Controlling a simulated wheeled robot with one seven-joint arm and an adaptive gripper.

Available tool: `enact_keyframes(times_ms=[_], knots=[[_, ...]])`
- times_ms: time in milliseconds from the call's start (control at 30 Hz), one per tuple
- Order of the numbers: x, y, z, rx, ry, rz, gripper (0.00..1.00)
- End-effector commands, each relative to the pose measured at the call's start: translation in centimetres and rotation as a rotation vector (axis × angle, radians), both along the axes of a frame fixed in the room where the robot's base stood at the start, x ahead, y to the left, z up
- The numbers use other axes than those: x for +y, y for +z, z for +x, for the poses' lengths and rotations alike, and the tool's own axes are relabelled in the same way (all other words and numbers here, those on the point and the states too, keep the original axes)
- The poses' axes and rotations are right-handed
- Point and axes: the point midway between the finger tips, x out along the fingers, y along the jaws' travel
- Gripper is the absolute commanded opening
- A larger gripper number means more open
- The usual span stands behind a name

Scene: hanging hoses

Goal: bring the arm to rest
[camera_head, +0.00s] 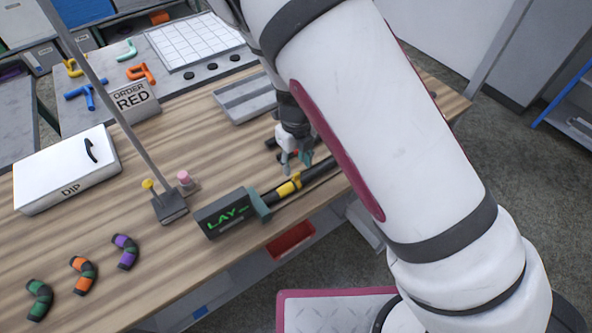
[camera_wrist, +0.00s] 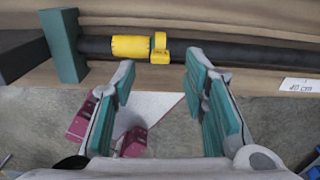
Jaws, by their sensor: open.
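My gripper (camera_head: 297,160) hangs from my white arm, above the front edge of the wooden table, close to a black hose. In the wrist view my gripper (camera_wrist: 163,90) has its two teal-padded fingers spread apart with nothing between them. The black hose (camera_head: 318,172) lies along the table's front edge with a yellow clip (camera_head: 288,187) around it. In the wrist view the hose (camera_wrist: 230,52) and yellow clip (camera_wrist: 132,46) show just beyond the fingertips, apart from them. A teal block (camera_wrist: 64,46) stands at the hose's left end. My arm hides part of the table's right side.
A dark display reading "LAY" (camera_head: 226,213) stands left of the hose. A post on a dark base (camera_head: 170,207), a white "DIP" box (camera_head: 66,172) and several curved hose pieces (camera_head: 82,275) are farther left. A grey tray (camera_head: 244,98) lies behind my gripper.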

Motion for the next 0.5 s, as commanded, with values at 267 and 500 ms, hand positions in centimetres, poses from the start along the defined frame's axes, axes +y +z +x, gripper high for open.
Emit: enact_keyframes(times_ms=[267,500], knots=[[0.1,4.9,0.0,-0.001,0.000,0.001,0.40],[0.0,6.4,0.0,0.001,-0.001,-0.001,0.40]])
